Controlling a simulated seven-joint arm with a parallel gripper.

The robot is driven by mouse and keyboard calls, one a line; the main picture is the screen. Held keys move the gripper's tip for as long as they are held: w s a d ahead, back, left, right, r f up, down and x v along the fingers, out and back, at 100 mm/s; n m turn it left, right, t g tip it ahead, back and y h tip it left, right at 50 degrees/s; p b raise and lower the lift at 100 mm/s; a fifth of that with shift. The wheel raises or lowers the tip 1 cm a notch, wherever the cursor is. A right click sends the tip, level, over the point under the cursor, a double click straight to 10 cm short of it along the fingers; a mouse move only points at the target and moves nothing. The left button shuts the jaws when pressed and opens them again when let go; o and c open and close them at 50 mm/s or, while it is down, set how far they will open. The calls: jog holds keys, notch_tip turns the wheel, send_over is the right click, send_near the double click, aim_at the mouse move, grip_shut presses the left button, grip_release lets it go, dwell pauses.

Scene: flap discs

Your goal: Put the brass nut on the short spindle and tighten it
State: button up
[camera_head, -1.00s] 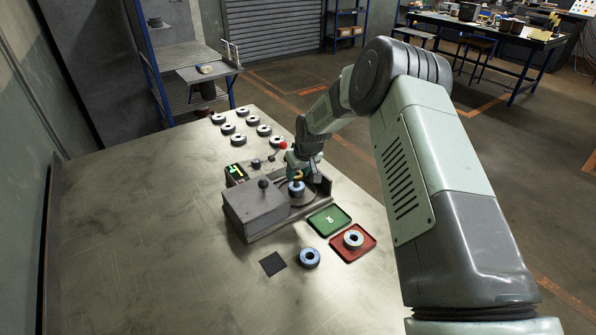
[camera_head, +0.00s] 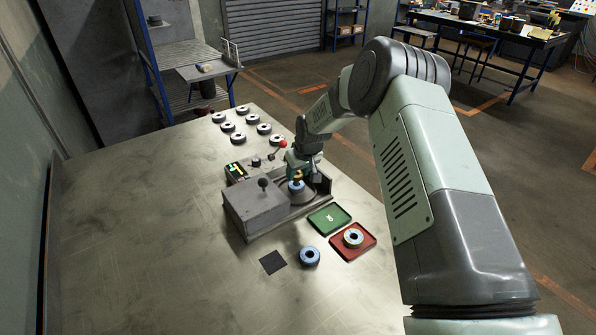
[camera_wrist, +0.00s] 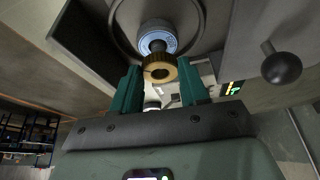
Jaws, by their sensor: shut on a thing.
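The brass nut (camera_wrist: 160,68) is a knurled ring between the two teal fingers of my gripper (camera_head: 297,173), which is shut on it. In the head view the brass nut (camera_head: 297,178) shows small, just above a blue-faced disc (camera_head: 296,187) in the grey fixture. In the wrist view the dark short spindle (camera_wrist: 157,46) stands out from the centre of the blue-faced disc (camera_wrist: 150,27), and the nut is at its outer end. I cannot tell whether the threads are engaged.
The grey block (camera_head: 262,210) with a black knob stands beside the spindle. A red-knobbed lever (camera_head: 282,145) is behind it. A green tray (camera_head: 329,219), a red tray (camera_head: 370,250) with a disc, and a loose disc (camera_head: 309,256) lie in front. Several discs stand at the back.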

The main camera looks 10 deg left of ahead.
jog(key=shift+f, duration=0.65)
dwell(0.5)
jog(key=shift+f, duration=0.75)
jog(key=shift+s+a+m+h, duration=0.1)
jog(key=shift+a+m+h, duration=0.25)
jog(key=shift+m, duration=0.65)
jog(key=m+h, duration=0.1)
jog(key=m, duration=0.3)
jog(key=m+t+h, duration=0.1)
jog(key=m, duration=0.2)
jog(key=shift+a+h, duration=0.25)
jog(key=shift+h, duration=0.1)
jog(key=shift+m+h, duration=0.5)
jog(key=shift+m, duration=1)
jog(key=m+h, duration=0.1)
jog(key=m, duration=0.2)
jog(key=shift+a+f+g, duration=0.1)
jog(key=shift+g, duration=0.3)
jog(key=m+g+h, duration=0.1)
jog(key=m, duration=0.2)
